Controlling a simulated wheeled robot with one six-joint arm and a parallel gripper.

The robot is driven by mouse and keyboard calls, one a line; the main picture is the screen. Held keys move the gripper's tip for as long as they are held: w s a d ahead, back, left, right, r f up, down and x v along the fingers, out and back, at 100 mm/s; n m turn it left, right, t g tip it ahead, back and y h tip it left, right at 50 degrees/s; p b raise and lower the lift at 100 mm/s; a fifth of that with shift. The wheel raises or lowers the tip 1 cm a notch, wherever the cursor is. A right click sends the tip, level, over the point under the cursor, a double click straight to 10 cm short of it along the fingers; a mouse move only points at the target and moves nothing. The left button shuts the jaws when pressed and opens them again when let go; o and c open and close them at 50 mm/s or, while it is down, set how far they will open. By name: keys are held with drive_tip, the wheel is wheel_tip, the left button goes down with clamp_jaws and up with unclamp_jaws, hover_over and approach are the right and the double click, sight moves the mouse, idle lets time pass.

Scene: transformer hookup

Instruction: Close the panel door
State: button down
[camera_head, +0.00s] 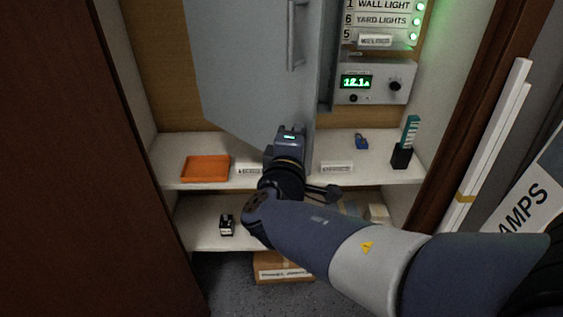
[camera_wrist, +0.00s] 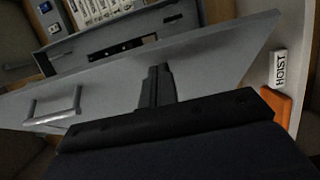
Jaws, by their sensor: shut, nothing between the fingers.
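The grey panel door (camera_head: 245,70) stands open in the head view, swung out from the cabinet's back wall, with its bar handle (camera_head: 291,35) near its right edge. My gripper (camera_head: 290,132) is at the door's lower right corner, overlapping its bottom edge. In the wrist view the door (camera_wrist: 215,60) slants across the picture, with the handle (camera_wrist: 55,105) at left. The shut, empty fingers (camera_wrist: 158,85) show in front of the door's face; I cannot tell whether they touch it. Part of the open grey panel box (camera_wrist: 120,45) shows beyond the door.
An orange tray (camera_head: 205,168) lies on the upper shelf at left. A blue padlock (camera_head: 361,142) and a black holder (camera_head: 402,157) stand at right. A power unit (camera_head: 372,84) with a green display is on the back wall. A cardboard box (camera_head: 282,268) sits below.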

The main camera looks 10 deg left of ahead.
drive_tip(key=w+d+b, duration=0.3)
drive_tip(key=w+b, duration=0.1)
drive_tip(key=w, duration=0.8)
drive_tip(key=w+d+b, duration=0.4)
drive_tip(key=w, duration=0.9)
drive_tip(key=shift+w+d, duration=0.15)
drive_tip(key=shift+d, duration=0.1)
drive_tip(key=shift+f+b, duration=0.1)
drive_tip(key=shift+b, duration=0.2)
